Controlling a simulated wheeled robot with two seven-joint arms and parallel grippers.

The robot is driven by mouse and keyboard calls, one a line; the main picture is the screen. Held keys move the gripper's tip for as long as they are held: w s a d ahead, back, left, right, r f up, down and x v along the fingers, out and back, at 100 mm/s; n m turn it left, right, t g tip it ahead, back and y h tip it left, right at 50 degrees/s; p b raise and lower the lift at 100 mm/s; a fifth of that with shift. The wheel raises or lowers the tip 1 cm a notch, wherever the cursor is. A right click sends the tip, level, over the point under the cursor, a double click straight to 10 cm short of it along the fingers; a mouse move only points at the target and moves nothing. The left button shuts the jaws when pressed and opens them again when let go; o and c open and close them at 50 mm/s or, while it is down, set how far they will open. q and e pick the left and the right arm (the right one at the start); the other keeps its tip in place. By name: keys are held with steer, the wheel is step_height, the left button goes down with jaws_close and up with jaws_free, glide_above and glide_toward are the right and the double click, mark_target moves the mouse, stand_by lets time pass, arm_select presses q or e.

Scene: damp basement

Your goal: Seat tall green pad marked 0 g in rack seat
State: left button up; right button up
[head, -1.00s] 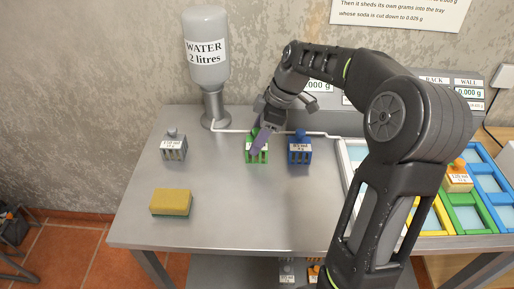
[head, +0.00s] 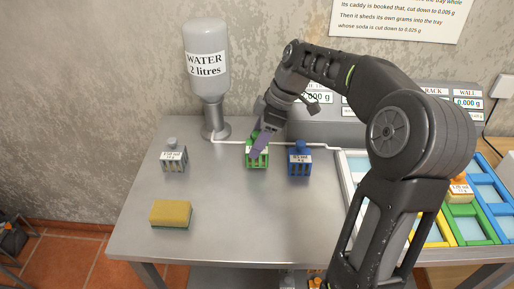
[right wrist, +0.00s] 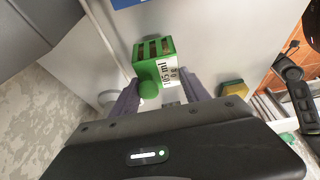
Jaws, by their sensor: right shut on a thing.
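The green pad (head: 257,158) is a slotted block with a knob and a white label; the label reads 105 ml, 0 g in the right wrist view (right wrist: 153,62). My right gripper (head: 262,143) is shut on it, its purple-grey fingers on either side of the knob. The pad seems to be just above the grey table, left of a similar blue pad (head: 299,160). A grey pad (head: 173,157) stands further left. I cannot make out the rack seat; my right arm hides part of the table's right side. My left gripper is not in view.
A water bottle (head: 207,70) stands on a dispenser behind the pads, with a pale tube along the table. A yellow sponge (head: 171,213) lies front left. Coloured frames (head: 488,205) fill the right side, below a display console (head: 468,115). The table's front middle is clear.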

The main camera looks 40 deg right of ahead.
step_height(320, 180, up, 7)
steer(key=shift+r, duration=0.15)
stand_by(0.6)
